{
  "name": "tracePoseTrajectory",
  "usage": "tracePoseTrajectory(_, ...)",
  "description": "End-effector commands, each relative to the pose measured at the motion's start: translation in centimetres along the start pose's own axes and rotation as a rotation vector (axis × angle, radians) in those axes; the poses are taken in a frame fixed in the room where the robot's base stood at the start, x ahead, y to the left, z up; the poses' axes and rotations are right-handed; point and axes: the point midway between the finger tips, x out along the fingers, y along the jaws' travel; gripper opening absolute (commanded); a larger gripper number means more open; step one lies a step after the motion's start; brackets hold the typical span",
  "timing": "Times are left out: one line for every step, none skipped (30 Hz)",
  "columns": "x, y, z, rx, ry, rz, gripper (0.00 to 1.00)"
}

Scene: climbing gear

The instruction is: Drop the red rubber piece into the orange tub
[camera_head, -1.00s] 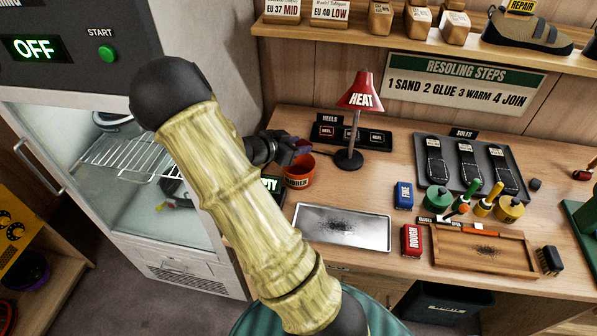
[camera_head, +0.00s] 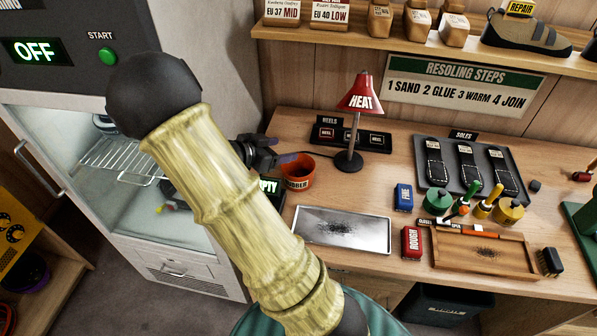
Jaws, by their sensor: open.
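The orange tub (camera_head: 298,177), with a partly covered label, stands on the bench left of the red lamp. My gripper (camera_head: 287,158) is at the tub's upper left rim, with its fingers reaching toward the tub's opening. It is open, though the gap between the fingers is hard to make out at this size. I cannot make out the red rubber piece between the fingers or on the bench near the tub. The inside of the tub is mostly dark and partly hidden, so I cannot tell whether the piece lies in it.
A red HEAT lamp (camera_head: 357,105) stands close right of the tub. A heels tray (camera_head: 376,137) lies behind it, and a metal tray (camera_head: 343,229) lies in front. A green-lettered sign (camera_head: 269,186) is beside the tub. An open white cabinet (camera_head: 120,190) stands left.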

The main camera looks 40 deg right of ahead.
Motion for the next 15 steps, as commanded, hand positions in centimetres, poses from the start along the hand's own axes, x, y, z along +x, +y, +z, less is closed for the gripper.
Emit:
tracePoseTrajectory(-1.1, -0.1, 0.0, 0.001, -0.001, -0.004, 0.62)
tracePoseTrajectory(-1.7, -0.1, 0.0, 0.001, -0.002, -0.004, 0.62)
tracePoseTrajectory(-2.5, -0.1, 0.0, 0.001, -0.002, -0.004, 0.62)
tracePoseTrajectory(-3.1, -0.1, 0.0, 0.000, -0.001, -0.005, 0.62)
tracePoseTrajectory(-3.7, -0.1, 0.0, 0.002, -0.001, -0.004, 0.62)
tracePoseTrajectory(-4.5, -0.1, 0.0, 0.001, -0.002, -0.004, 0.62)
tracePoseTrajectory(-5.1, -0.1, 0.0, 0.000, -0.002, -0.004, 0.62)
tracePoseTrajectory(-5.7, -0.1, 0.0, 0.001, -0.002, -0.004, 0.62)
tracePoseTrajectory(-6.5, -0.1, 0.0, 0.002, -0.001, -0.004, 0.62)
tracePoseTrajectory(-7.1, -0.1, 0.0, 0.001, -0.002, -0.004, 0.62)
tracePoseTrajectory(-7.6, 0.0, 0.0, 0.000, -0.001, -0.004, 0.62)
tracePoseTrajectory(-8.3, 0.0, 0.0, 0.001, -0.002, -0.003, 0.62)
tracePoseTrajectory(-8.7, -0.1, 0.0, 0.001, -0.001, -0.002, 0.62)
tracePoseTrajectory(-9.1, -0.1, 0.0, 0.001, -0.001, -0.003, 0.62)
tracePoseTrajectory(-9.6, -0.1, 0.0, 0.001, -0.001, -0.002, 0.62)
